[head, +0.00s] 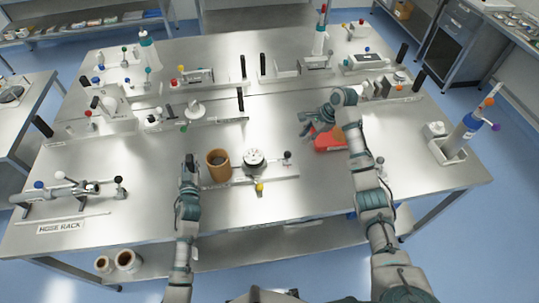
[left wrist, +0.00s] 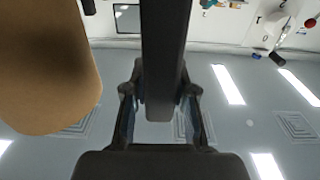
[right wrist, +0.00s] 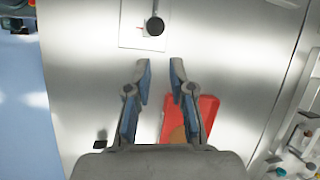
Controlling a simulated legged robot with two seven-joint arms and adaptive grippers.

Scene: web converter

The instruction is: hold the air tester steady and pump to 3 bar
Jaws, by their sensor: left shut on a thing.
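The air tester's base plate (head: 278,171) lies on the steel table, with a round white-faced gauge (head: 254,157) at its middle and a yellow knob below the gauge. A dark ball-topped lever (head: 287,156) stands at its right end; a dark ball knob (right wrist: 155,27) shows in the right wrist view. My left gripper (head: 190,172) is shut on a black upright handle (left wrist: 165,60) at the tester's left end. My right gripper (head: 305,124) is open and empty, over the table beside a red tray (head: 328,142). It also shows open in the right wrist view (right wrist: 160,68).
A brown cylinder (head: 218,166) stands close to my left gripper and fills the left of the left wrist view (left wrist: 45,70). Several fixtures line the back; a blue bottle stand (head: 449,152) is at the right.

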